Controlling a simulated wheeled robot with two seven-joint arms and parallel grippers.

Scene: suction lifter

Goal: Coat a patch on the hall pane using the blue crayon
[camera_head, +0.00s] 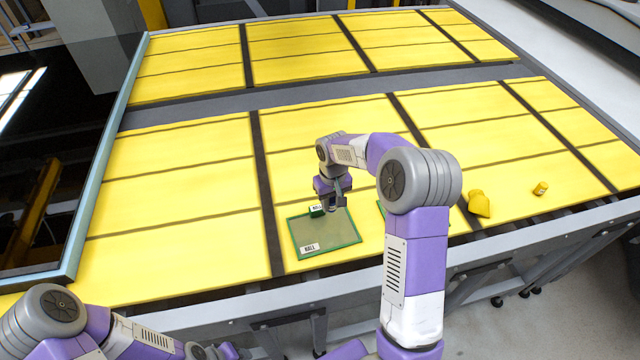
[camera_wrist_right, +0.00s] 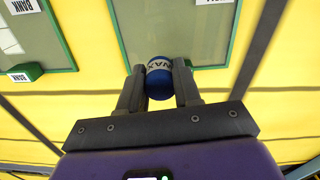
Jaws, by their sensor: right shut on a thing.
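The hall pane (camera_head: 335,236), a greenish sheet in a green frame labelled HALL, lies flat on the yellow table. It also shows in the wrist view (camera_wrist_right: 205,38). My right gripper (camera_head: 336,207) is over its far edge. In the wrist view the gripper (camera_wrist_right: 159,82) is shut on the blue crayon (camera_wrist_right: 160,88), which has a white band reading WAX. Whether its tip touches the pane is hidden. In the head view the crayon cannot be made out. The wrist of my left arm is at the bottom left; its fingers are out of frame.
A green block with a white label (camera_head: 316,211) sits at the hall pane's far edge. A second green-framed pane (camera_wrist_right: 52,45) lies beside it, mostly behind my right arm in the head view. A yellow pointed piece (camera_head: 479,204) and a yellow cylinder (camera_head: 540,188) stand at right.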

